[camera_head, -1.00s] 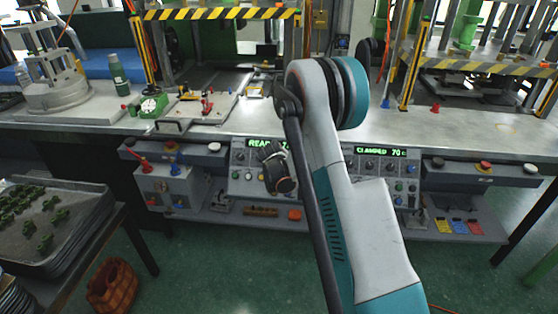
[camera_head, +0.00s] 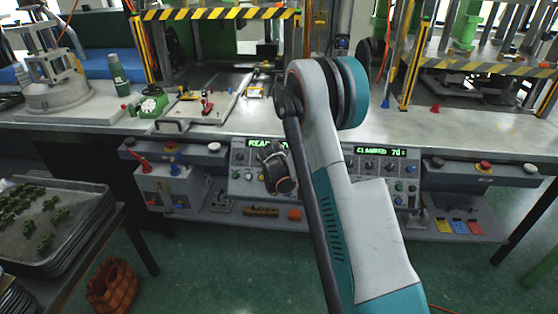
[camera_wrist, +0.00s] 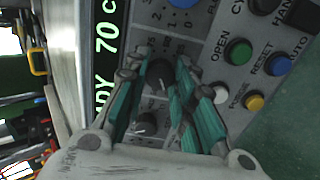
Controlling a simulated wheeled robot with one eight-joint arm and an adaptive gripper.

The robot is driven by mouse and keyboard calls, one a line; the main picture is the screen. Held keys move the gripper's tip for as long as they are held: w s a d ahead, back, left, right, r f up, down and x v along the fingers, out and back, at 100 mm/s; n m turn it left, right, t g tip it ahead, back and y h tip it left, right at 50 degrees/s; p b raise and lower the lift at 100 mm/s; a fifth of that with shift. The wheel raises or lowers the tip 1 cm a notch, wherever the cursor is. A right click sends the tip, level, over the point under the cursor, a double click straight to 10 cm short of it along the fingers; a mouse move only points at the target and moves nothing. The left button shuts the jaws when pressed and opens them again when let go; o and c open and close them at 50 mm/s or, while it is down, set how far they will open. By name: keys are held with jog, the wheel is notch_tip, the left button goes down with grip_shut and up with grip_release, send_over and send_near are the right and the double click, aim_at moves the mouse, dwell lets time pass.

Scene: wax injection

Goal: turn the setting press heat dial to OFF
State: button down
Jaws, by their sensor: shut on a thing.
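In the wrist view my gripper (camera_wrist: 162,66) reaches to a grey control panel (camera_wrist: 181,46), its green-padded fingers closed on either side of a dark round dial (camera_wrist: 158,78). The fingers hide part of the dial's markings, so its setting cannot be read. A second dark knob (camera_wrist: 146,122) lies further back between the fingers. In the head view the gripper (camera_head: 268,150) is at the upper left of the left press's control panel (camera_head: 242,186), partly hidden by my own wrist.
A green display (camera_wrist: 107,50) beside the dial shows 70 C. Green (camera_wrist: 238,52), blue (camera_wrist: 278,64) and yellow (camera_wrist: 254,103) buttons lie to the right of the fingers. A second panel with a "CLAMPED" display (camera_head: 381,151) is further right. The bench edge overhangs the panels.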

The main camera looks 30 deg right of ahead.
dwell(0.4)
jog(key=c, duration=1.3)
grip_release()
jog(key=v, duration=1.2)
